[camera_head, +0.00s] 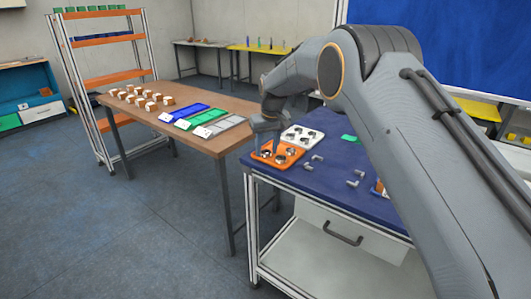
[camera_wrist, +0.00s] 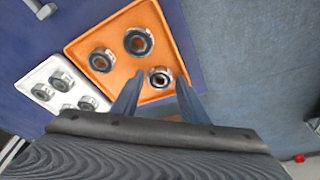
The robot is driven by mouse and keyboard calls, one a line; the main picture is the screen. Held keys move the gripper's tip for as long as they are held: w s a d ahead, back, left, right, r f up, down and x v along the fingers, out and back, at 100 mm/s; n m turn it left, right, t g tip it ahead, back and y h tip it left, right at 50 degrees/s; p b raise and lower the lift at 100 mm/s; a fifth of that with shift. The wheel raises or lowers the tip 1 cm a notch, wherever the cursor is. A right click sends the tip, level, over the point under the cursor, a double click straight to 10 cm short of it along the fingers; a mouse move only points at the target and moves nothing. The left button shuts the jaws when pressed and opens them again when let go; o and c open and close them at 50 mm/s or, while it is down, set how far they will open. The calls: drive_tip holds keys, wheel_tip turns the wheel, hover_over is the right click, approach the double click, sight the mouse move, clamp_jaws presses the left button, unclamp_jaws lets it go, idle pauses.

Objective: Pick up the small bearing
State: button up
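In the wrist view, the orange tray (camera_wrist: 112,32) holds a few round metal bearings. One bearing (camera_wrist: 160,77) near the tray's lower right edge looks slightly smaller than the two others, (camera_wrist: 102,60) and (camera_wrist: 138,42). My gripper (camera_wrist: 160,75) is open, with its two fingertips on either side of this smaller bearing. I cannot tell whether they touch it. In the head view, my gripper (camera_head: 266,143) points down over the left part of the orange tray (camera_head: 291,164), and the bearing there is partly hidden.
A white tray (camera_head: 301,130) with several metal parts stands beside the orange tray on the blue tabletop (camera_head: 310,182). Loose metal fittings (camera_head: 317,158) lie to the right. A wooden table (camera_head: 190,98) with blue, green and grey bins stands at left.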

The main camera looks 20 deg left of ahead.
drive_tip(key=c, duration=0.8)
drive_tip(key=shift+r, duration=0.1)
drive_tip(key=shift+c, duration=0.2)
